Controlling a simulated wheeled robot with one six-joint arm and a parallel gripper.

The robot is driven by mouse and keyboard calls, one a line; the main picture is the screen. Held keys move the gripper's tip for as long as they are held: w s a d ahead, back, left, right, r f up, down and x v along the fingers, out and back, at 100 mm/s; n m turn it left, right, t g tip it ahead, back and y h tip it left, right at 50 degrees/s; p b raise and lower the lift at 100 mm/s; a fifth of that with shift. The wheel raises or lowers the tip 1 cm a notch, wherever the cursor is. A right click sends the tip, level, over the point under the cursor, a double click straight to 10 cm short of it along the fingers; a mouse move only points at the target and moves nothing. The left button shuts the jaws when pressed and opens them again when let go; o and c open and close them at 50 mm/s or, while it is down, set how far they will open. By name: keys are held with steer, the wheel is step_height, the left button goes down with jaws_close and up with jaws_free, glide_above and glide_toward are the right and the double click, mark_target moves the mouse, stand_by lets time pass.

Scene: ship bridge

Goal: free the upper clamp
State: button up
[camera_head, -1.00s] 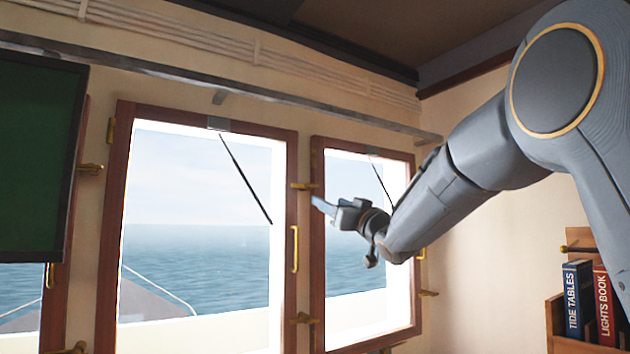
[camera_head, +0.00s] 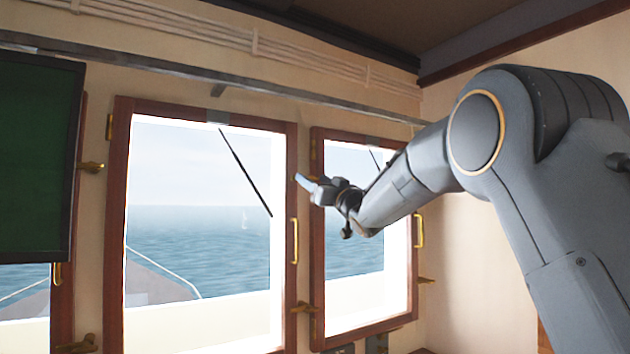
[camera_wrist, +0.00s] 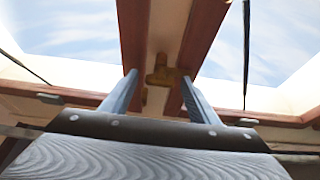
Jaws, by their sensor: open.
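The upper clamp is a small brass fitting (camera_wrist: 163,75) on the cream post between two wooden window frames. In the head view my gripper (camera_head: 304,182) is in front of that post and hides the clamp. My gripper is open and holds nothing; it also shows in the wrist view (camera_wrist: 159,77).
A lower brass clamp (camera_head: 303,308) sits on the same post. A brass handle (camera_head: 295,241) is on the middle window's frame (camera_head: 113,230). Another clamp (camera_head: 92,167) is beside the dark screen (camera_head: 38,160) at left. A rail (camera_head: 215,90) runs above the windows.

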steer(key=c, duration=1.1)
steer(key=shift+o, duration=0.3)
steer(key=shift+d+n+b, duration=0.1)
steer(key=shift+n+b, duration=0.25)
steer(key=shift+n, duration=0.15)
steer(key=n+g+y, duration=0.1)
steer(key=n, duration=0.1)
steer(key=n+g+y+b, duration=0.1)
steer(key=n, duration=0.2)
steer(key=n+g+y+b, duration=0.1)
steer(key=n, duration=0.2)
steer(key=shift+w+d+g, duration=0.15)
steer(key=shift+g, duration=0.15)
steer(key=n+g, duration=0.1)
steer(key=n, duration=0.1)
steer(key=n+g, duration=0.1)
steer(key=n, duration=0.1)
steer(key=n+g, duration=0.1)
steer(key=n, duration=0.2)
steer(key=shift+d+r+y+p, duration=0.1)
steer(key=shift+r+y+p, duration=0.15)
steer(key=shift+y+p, duration=0.15)
steer(key=shift+r+n+g+h+p, duration=0.1)
steer(key=shift+n+g+h+p, duration=0.4)
steer(key=shift+n, duration=1.1)
steer(key=shift+n+g+h+p, duration=0.2)
steer(key=shift+n+g+p, duration=0.6)
steer(key=shift+n, duration=0.8)
